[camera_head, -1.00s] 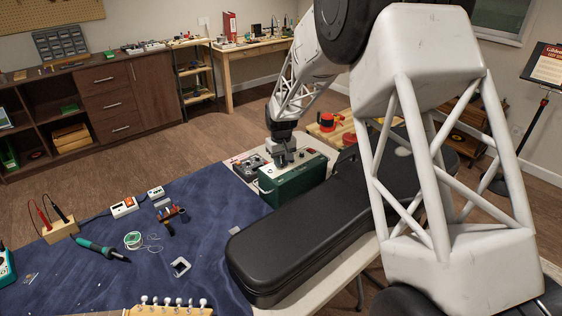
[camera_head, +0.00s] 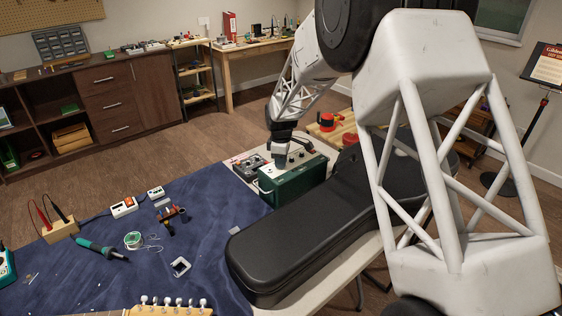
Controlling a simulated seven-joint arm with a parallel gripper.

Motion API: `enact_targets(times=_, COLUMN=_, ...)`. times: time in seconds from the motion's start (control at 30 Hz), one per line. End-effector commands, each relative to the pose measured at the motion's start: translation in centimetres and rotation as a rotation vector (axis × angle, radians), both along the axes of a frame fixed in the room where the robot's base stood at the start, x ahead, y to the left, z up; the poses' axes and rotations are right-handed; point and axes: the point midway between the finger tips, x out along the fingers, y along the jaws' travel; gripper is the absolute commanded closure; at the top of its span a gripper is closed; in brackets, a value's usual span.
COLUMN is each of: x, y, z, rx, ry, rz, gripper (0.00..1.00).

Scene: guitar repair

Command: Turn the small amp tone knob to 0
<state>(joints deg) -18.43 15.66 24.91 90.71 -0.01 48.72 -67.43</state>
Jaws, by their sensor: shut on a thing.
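The small amp (camera_head: 296,184) is a dark green box with a pale control panel on top, at the far end of the table near the picture's middle. My gripper (camera_head: 281,164) points down at the left part of that panel and is shut on a knob there. The knob is hidden by the fingers, so its setting cannot be read, and I cannot tell from this view whether it is the tone knob. Other small dark knobs (camera_head: 301,154) show on the panel to the right of my gripper.
A black guitar case (camera_head: 315,235) lies in front of the amp. A grey device (camera_head: 248,166) sits left of it. A blue mat (camera_head: 215,213) carries a soldering iron (camera_head: 100,248), solder spool (camera_head: 133,240) and several small tools. Behind the amp is a lower wooden surface with red items.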

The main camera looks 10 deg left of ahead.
Motion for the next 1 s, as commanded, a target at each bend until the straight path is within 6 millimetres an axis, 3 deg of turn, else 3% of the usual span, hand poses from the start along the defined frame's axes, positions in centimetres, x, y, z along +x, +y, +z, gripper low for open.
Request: enact_targets(times=1.0, x=0.01, y=0.03, z=0.07, rx=0.000, ry=-0.001, rz=0.910, gripper=1.00)
